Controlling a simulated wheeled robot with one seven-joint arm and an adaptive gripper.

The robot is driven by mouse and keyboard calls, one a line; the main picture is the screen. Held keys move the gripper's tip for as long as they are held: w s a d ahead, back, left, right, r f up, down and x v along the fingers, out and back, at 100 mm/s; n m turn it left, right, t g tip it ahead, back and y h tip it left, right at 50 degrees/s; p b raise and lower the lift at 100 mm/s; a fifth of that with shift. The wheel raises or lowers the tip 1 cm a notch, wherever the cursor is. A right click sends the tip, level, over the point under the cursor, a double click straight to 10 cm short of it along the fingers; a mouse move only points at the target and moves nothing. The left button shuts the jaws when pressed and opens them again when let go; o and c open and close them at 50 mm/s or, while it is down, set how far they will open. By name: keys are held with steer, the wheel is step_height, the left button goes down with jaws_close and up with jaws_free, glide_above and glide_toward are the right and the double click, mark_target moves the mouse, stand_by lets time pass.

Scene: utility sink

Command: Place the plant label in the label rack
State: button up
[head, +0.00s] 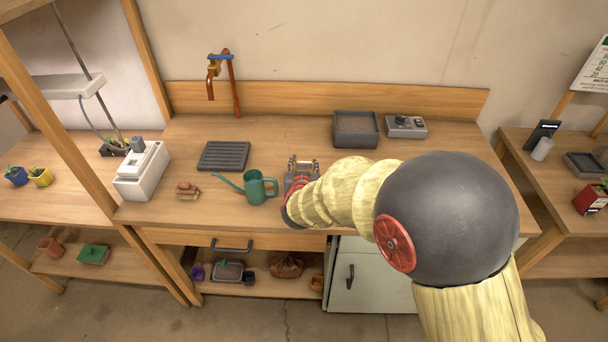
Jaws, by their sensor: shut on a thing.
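My gripper (302,166) is over the middle of the wooden bench, seen from behind past my arm. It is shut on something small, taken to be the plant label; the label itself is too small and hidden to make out. I cannot tell for sure which thing is the label rack. A dark grey ribbed tray (223,156) lies flat on the bench to the left of my gripper and may be it.
A green watering can (260,188) stands close left of my gripper. A grey bin (356,130) and a grey box with knobs (405,126) stand at the back right. A white device (143,172), a small reddish stack (187,190) and a copper tap (214,78) are left.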

steer(key=shift+w+f+b, duration=0.1)
steer(key=shift+f+b, duration=0.75)
steer(key=shift+f, duration=0.75)
steer(key=shift+f, duration=0.2)
steer(key=o, duration=0.7)
steer(key=shift+o, duration=0.3)
steer(key=shift+r, duration=0.1)
